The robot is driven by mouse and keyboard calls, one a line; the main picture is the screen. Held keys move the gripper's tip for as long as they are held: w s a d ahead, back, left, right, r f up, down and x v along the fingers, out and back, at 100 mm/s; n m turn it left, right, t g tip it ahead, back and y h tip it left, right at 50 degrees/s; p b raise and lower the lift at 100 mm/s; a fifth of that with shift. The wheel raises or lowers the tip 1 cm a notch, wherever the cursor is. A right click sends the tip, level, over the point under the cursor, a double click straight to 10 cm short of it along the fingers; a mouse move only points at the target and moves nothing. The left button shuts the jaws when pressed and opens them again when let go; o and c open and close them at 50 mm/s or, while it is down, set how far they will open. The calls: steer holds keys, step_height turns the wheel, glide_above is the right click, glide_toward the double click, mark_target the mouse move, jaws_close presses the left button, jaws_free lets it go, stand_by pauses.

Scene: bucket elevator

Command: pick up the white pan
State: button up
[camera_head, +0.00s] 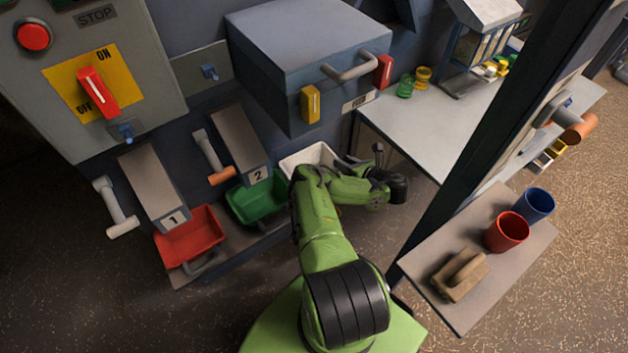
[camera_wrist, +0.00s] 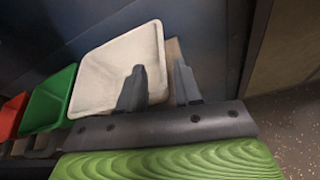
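The white pan (camera_head: 309,158) stands on the low ledge, to the right of the green pan, partly hidden by my arm in the head view. In the wrist view the white pan (camera_wrist: 118,68) lies just beyond my gripper (camera_wrist: 160,88). The gripper's two fingers are apart, with a gap between them. The left finger overlaps the pan's inside in the picture, and the right finger is to the right of the pan. I cannot tell whether either finger touches the pan. The pan looks empty where it shows.
A green pan (camera_head: 257,199) and a red pan (camera_head: 188,234) stand left of the white pan, under chutes marked 2 and 1. A blue-grey box (camera_head: 305,50) is above. A dark post (camera_head: 500,110) and a side shelf (camera_head: 437,292) with cups and a brush stand right.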

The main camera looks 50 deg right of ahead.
steer(key=b+x, duration=0.1)
steer(key=b, duration=0.1)
steer(key=b+x, duration=0.2)
steer(key=shift+f, duration=0.35)
steer(key=shift+w+d+b, duration=0.1)
steer(key=shift+w+b, duration=0.35)
steer(key=shift+b, duration=0.2)
steer(key=shift+r, duration=0.2)
jaws_close()
